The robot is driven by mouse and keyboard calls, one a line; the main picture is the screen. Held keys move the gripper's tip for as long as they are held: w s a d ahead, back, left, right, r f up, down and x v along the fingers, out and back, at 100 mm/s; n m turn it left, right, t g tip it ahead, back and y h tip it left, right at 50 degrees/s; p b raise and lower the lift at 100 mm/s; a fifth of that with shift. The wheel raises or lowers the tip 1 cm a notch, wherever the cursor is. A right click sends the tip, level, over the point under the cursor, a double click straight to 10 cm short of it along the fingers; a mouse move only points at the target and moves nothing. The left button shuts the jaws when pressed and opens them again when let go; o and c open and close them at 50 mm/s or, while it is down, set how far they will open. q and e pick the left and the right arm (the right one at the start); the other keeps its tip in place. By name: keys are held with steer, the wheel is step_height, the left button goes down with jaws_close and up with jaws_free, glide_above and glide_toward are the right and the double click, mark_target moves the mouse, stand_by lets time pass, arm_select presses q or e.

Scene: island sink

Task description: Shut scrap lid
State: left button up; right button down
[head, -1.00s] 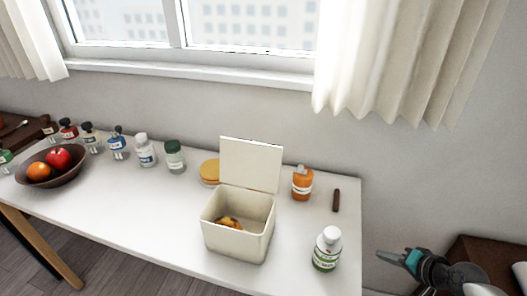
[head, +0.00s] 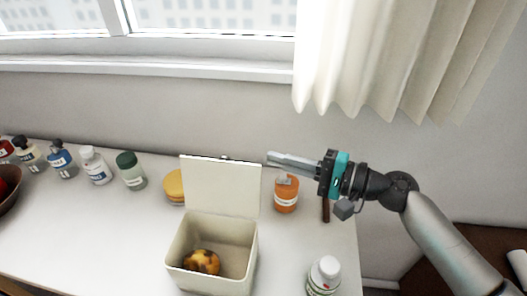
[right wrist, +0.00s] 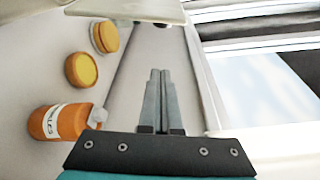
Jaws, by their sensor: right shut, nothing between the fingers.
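The cream scrap bin (head: 212,262) stands on the white table with a brown-spotted yellow scrap (head: 203,262) inside. Its lid (head: 221,186) stands upright, hinged at the back edge, so the bin is open. My right gripper (head: 270,158) is shut and empty. It is raised at the right of the lid's top edge, with its fingers pointing left toward the lid. In the right wrist view the shut fingers (right wrist: 159,78) show in the middle, and a pale panel, probably the lid (right wrist: 128,9), shows at the top. My left gripper is not in view.
An orange bottle (head: 286,194) stands beneath my right gripper. A white bottle (head: 323,276) stands at the front right. A yellow-topped jar (head: 174,185) is left of the lid. Several bottles, including a green-capped one (head: 131,171), line the back left. The wall and window sill are close behind.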

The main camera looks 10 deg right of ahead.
mark_target(223, 184)
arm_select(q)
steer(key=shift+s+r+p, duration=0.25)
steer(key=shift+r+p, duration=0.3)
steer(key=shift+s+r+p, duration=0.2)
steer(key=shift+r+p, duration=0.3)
arm_select(e)
steer(key=w+a, duration=0.1)
steer(key=a, duration=0.7)
steer(key=shift+a+r, duration=0.2)
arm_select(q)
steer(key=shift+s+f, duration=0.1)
